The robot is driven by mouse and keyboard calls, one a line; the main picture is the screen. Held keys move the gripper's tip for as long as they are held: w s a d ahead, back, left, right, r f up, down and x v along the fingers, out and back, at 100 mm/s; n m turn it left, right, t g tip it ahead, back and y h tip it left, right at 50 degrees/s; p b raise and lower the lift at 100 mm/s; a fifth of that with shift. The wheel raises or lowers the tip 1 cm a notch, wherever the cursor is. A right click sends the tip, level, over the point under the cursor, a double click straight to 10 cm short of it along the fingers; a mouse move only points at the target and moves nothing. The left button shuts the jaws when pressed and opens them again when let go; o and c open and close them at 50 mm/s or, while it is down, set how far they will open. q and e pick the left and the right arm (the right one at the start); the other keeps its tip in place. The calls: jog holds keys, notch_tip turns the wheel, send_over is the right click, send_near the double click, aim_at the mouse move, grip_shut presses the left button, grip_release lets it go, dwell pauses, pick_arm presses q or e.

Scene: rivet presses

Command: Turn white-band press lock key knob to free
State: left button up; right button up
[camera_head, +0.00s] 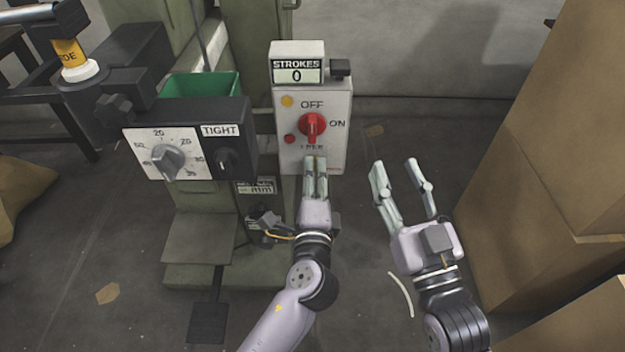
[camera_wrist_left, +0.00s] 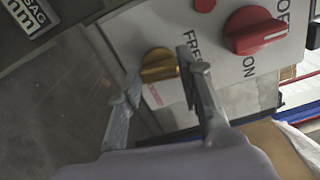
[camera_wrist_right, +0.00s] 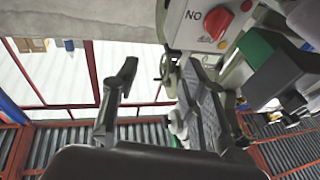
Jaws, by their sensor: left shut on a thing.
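The press control box (camera_head: 340,120) has a red switch (camera_head: 312,125) marked OFF and ON; the switch also shows in the left wrist view (camera_wrist_left: 254,31). The gold lock key knob (camera_wrist_left: 159,66) is on the same panel, beside the word FREE. In the head view my left gripper (camera_head: 315,162) covers the knob. In the left wrist view my left gripper (camera_wrist_left: 160,72) has its fingers on either side of the knob and is shut on it. My right gripper (camera_head: 395,168) is open and empty, to the right of the box; it also shows in the right wrist view (camera_wrist_right: 158,68).
A dial panel (camera_head: 180,140) marked TIGHT stands left of the box, with a green bin (camera_head: 200,86) behind it. A white ring (camera_head: 80,71) sits under a yellow band at upper left. Cardboard boxes (camera_head: 560,130) stand at the right.

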pick_arm(q)
jog(key=shift+n+b, duration=0.4)
jog(key=shift+n, duration=0.7)
pick_arm(e)
jog(key=shift+s+r+t+y, duration=0.25)
jog(key=shift+r+t, duration=0.2)
jog(key=shift+r, duration=0.3)
jog(key=shift+s+r+t+y, duration=0.15)
jog(key=shift+s+r+t, duration=0.2)
jog(key=shift+r+t, duration=0.25)
jog(key=shift+s+r+t+y, duration=0.2)
jog(key=shift+s+r+t, duration=0.15)
jog(key=shift+r, duration=0.5)
jog(key=shift+a, duration=0.1)
pick_arm(q)
jog(key=o, duration=1.2)
jog(key=shift+c, duration=0.2)
jog(key=s, duration=1.2)
